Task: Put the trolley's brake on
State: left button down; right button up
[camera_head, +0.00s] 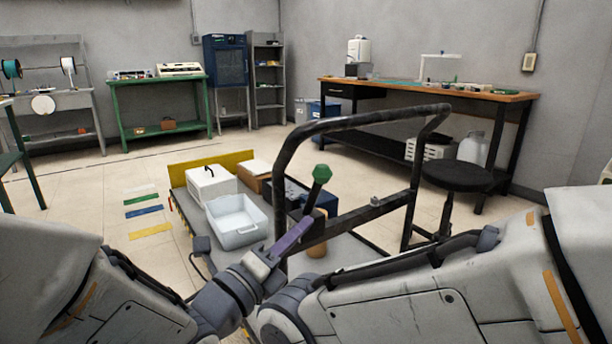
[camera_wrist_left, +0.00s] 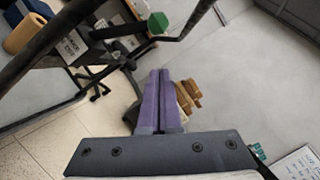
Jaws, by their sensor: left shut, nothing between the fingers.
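The trolley stands in front of me, with a dark tubular handle (camera_head: 375,119) and a grey deck (camera_head: 345,252). A lever with a green knob (camera_head: 321,173) rises near the handle's crossbar, tilted slightly. I take it as the brake lever; its lower part is hidden. The knob also shows in the left wrist view (camera_wrist_left: 157,22), ahead of the fingertips. My left gripper (camera_head: 305,223) has purple fingers, shut and empty, just below the knob. In the left wrist view its fingertips (camera_wrist_left: 160,73) point toward the knob with a visible gap. My right gripper is out of view.
The deck carries a white bin (camera_head: 236,220), a white box (camera_head: 211,186) and a brown carton (camera_head: 255,174). A black stool (camera_head: 457,177) stands right of the handle, before a workbench (camera_head: 430,88). Floor is clear left of the trolley, with coloured strips.

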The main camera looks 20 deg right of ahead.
aim_at(317, 193)
pick_arm(q)
jog(key=shift+w+d+r+p, duration=0.45)
jog(key=shift+w+d+p, duration=0.5)
jog(key=shift+w, duration=0.3)
jog(key=shift+w+d+r+p, duration=0.5)
jog(key=shift+w+d+p, duration=0.4)
jog(key=shift+w, duration=0.35)
jog(key=shift+w+d+r+p, duration=0.45)
jog(key=shift+w+d+p, duration=0.35)
jog(key=shift+w+p, duration=0.4)
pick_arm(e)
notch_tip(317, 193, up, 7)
